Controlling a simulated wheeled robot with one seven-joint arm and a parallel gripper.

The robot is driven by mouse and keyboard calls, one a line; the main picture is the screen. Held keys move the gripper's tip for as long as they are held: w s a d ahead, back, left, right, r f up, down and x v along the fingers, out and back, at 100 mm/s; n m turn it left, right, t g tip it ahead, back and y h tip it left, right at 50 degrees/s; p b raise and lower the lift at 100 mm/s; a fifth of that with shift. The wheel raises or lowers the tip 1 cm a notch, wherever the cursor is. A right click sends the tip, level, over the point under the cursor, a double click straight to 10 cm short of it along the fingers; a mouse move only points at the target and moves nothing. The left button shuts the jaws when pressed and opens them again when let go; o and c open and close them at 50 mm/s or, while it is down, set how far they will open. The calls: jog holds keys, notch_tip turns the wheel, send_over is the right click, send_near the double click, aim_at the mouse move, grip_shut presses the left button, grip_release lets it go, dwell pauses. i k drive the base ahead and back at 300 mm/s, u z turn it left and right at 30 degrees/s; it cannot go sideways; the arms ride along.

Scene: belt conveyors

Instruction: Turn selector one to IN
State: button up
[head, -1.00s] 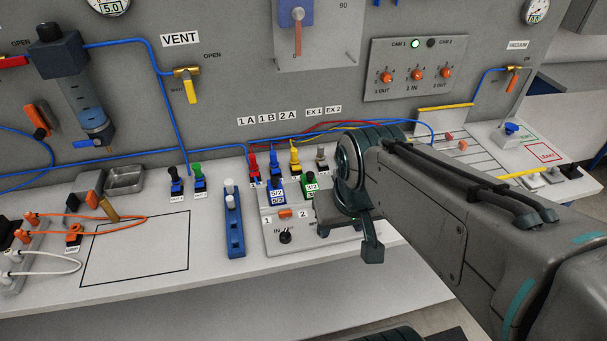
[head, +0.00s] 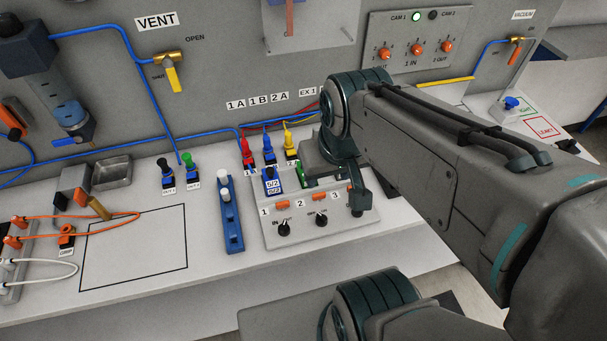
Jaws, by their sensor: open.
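Selector one is a small black knob (head: 284,228) on the front of the sloped grey control box (head: 266,238), below the number 1 and an orange button (head: 282,204). Lettering starting with IN stands above it, partly blurred. Its exact pointing direction is too small to tell. A second black knob (head: 321,221) sits to its right, below number 2. My gripper (head: 358,196) is open and empty, over the right part of the box. It is apart from selector one, up and to its right, and partly hides a third knob below number 3.
Blue and green valve blocks with red, blue and yellow plugs stand behind the box. A blue rack (head: 230,222) with white pegs stands close to its left. An outlined empty area (head: 135,245) lies farther left. The upright panel with hoses rises behind.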

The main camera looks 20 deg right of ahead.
aim_at(283, 230)
jog(key=k, duration=0.95)
jog(key=z, duration=0.5)
jog(key=i, duration=0.65)
jog(key=u, duration=0.55)
